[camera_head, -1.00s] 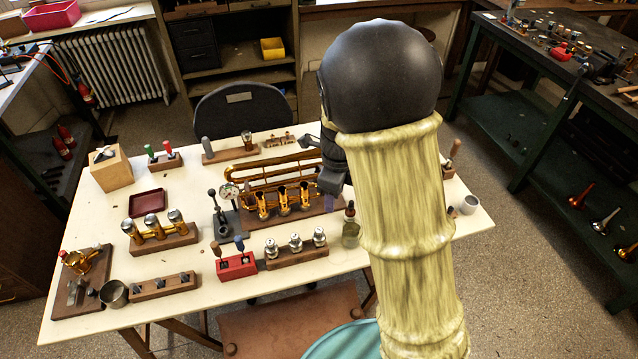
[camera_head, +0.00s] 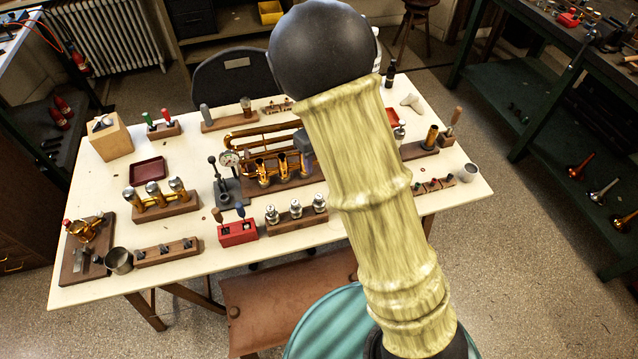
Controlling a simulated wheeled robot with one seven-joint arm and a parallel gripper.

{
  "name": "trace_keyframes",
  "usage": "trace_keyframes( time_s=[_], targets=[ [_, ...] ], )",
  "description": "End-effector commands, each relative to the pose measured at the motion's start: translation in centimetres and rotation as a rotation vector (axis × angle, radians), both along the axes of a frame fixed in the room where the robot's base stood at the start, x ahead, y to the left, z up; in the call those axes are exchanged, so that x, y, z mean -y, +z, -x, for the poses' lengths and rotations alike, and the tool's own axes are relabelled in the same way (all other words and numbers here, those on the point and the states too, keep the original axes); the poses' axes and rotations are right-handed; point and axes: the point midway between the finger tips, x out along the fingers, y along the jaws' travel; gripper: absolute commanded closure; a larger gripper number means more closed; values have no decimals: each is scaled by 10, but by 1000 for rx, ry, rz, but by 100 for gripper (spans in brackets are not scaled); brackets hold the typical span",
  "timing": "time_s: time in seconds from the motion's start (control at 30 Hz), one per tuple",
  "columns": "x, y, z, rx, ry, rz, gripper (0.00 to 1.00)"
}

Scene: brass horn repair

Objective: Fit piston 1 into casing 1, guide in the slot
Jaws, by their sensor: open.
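The brass horn (camera_head: 258,140) lies on a wooden board on the cream table, with three upright casings: left (camera_head: 262,174), middle (camera_head: 283,167) and right (camera_head: 305,161). A wooden block (camera_head: 297,222) in front holds three silver pieces (camera_head: 296,208). Another wooden rack (camera_head: 168,211) at left holds three brass cylinders with silver tops (camera_head: 154,192). I cannot tell which pieces are the pistons, nor which is number 1; no slot or guide is discernible. My gripper (camera_head: 306,141) is open, mostly hidden behind my arm; a small grey part shows near the horn's right end.
A dial gauge stand (camera_head: 226,185) stands left of the horn. A red tool block (camera_head: 238,233), a metal cup (camera_head: 119,261) and a wooden block (camera_head: 167,252) line the front. A dark red tray (camera_head: 148,170) lies at left. Bare tabletop lies around the tray. My arm covers the table's right-centre.

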Motion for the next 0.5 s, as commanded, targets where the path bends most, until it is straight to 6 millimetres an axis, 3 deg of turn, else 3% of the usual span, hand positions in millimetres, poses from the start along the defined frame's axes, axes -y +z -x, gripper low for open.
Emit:
trace_keyframes(
  time_s=[0.5],
  targets=[
    [1, -84, 1, -4, -2, 1, 52]
  ],
)
